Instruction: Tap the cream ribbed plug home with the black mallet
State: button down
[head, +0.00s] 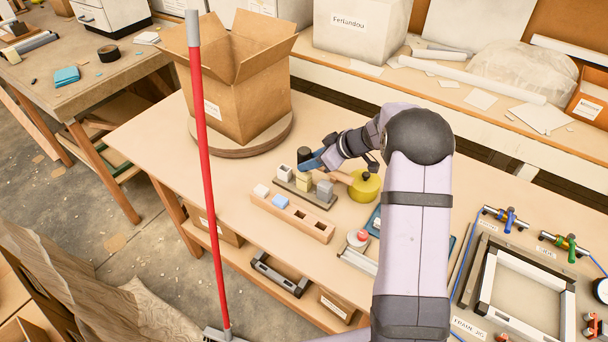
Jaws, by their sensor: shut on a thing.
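My gripper (316,161) is above the back of the table, behind the row of plugs. It is shut on what looks like the black mallet; its dark head (304,154) shows at the fingers, and its handle is mostly hidden. A grey rack (313,197) holds a whitish block (285,173), a cream block (303,182) and a grey block (324,189). A long wooden block (300,222) in front holds a pale piece (262,190) and a blue piece (280,202). Ribs are too small to see, so I cannot tell which pale piece is the cream ribbed plug.
A yellow round object (364,186) with a tan stick beside it stands right of the rack. An open cardboard box (240,90) on a round turntable is behind left. A red pole (207,170) rises in the foreground. A frame jig (520,290) lies right.

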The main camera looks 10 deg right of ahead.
aim_at(306, 151)
dwell(0.3)
notch_tip(306, 151, down, 3)
jog(key=b, duration=0.5)
jog(key=shift+r, duration=0.15)
dwell(0.4)
jog(key=shift+r, duration=1.05)
jog(key=shift+r+p, duration=1)
jog(key=shift+r, duration=1.55)
jog(key=shift+w, duration=0.1)
